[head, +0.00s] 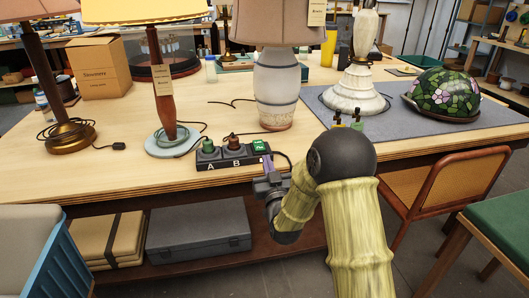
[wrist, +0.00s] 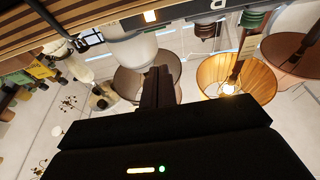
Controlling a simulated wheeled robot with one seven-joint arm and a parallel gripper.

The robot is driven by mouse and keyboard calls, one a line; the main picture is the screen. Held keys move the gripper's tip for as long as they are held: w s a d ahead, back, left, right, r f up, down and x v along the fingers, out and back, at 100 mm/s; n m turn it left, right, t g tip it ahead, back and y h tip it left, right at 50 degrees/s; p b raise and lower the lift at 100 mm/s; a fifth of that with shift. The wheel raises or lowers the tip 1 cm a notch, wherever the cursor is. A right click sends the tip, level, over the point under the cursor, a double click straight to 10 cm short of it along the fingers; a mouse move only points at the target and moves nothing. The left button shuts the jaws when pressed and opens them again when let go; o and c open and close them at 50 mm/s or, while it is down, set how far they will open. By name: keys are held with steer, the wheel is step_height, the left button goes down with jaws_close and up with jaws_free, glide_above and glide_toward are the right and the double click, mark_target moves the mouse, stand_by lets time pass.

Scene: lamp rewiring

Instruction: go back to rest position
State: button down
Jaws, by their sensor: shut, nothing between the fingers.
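My gripper (head: 267,165) is shut and empty. It stands in front of the bench's front edge, just below the right end of a black power strip (head: 232,157). In the wrist view its dark fingers (wrist: 157,88) are pressed together, with nothing between them. I cannot tell whether the gripper touches the strip or bench.
The wooden bench (head: 135,178) bears several lamps, including a grey ceramic one (head: 277,90) behind the strip. A stained-glass shade (head: 443,94) lies on a grey mat. A cane-backed chair (head: 452,185) stands right of my arm; a blue bin (head: 45,262) is at lower left.

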steer(key=shift+f+v, duration=0.2)
steer(key=shift+v, duration=0.7)
steer(key=shift+w, duration=0.1)
steer(key=s+d+f+g+h, duration=0.3)
steer(key=s+d+f+g, duration=0.3)
steer(key=s+d+g, duration=0.3)
steer(key=s+d+f+m+g+h, duration=0.1)
steer(key=s+d+g, duration=0.25)
steer(key=s, duration=0.55)
steer(key=s+d+f+m+g+h, duration=0.1)
steer(key=s+d+m+g, duration=0.1)
steer(key=s+g, duration=0.5)
step_height(320, 180, up, 24)
steer(key=s+t+p, duration=0.1)
steer(key=s+p, duration=0.1)
steer(key=p, duration=2.2)
steer(key=shift+s+r+p, duration=0.2)
steer(key=shift+s+p, duration=0.1)
steer(key=shift+s, duration=0.05)
steer(key=shift+d+t, duration=0.1)
steer(key=shift+t, duration=0.15)
